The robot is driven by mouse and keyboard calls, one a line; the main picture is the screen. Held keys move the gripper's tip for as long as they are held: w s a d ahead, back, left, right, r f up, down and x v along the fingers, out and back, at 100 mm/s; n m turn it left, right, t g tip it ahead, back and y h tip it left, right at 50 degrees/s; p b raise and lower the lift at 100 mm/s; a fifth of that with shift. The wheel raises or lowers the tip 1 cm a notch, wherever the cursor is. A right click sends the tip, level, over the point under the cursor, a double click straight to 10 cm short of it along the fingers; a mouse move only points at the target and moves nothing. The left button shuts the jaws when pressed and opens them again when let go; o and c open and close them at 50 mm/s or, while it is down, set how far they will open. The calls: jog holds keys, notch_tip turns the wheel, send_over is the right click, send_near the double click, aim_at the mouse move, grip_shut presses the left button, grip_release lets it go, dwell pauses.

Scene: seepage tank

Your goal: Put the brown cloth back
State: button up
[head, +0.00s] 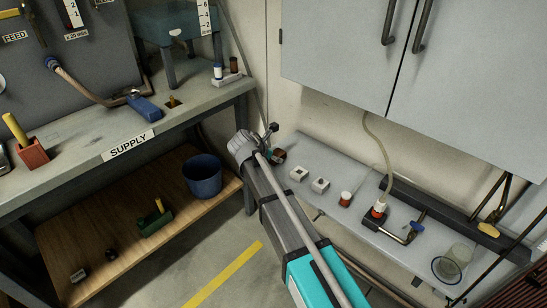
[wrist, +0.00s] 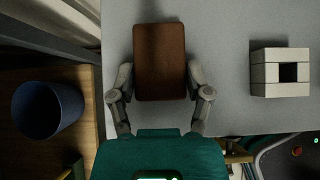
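The brown cloth (wrist: 160,62) shows as a small, thick rectangular pad in the wrist view. My gripper (wrist: 160,78) has one finger against each long side of it, and the fingers look closed on it. In the head view my gripper (head: 270,145) is at the left end of the pale bench, with a small brown patch of the cloth (head: 279,157) at its tip. The pale bench top (wrist: 225,30) lies behind the cloth in the wrist view. I cannot tell how far the cloth is above it.
Grey cabinets (head: 400,60) hang above. A blue bucket (head: 203,178) stands on the wooden shelf at left, under the SUPPLY bench (head: 75,135).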

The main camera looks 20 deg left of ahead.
jog(key=o, duration=0.3)
jog(key=shift+o, duration=0.2)
jog(key=shift+r, duration=0.1)
jog(key=shift+r, duration=0.15)
jog(key=p+v, duration=0.8)
jog(key=v, duration=0.4)
jog(key=shift+p, duration=0.4)
dwell(0.6)
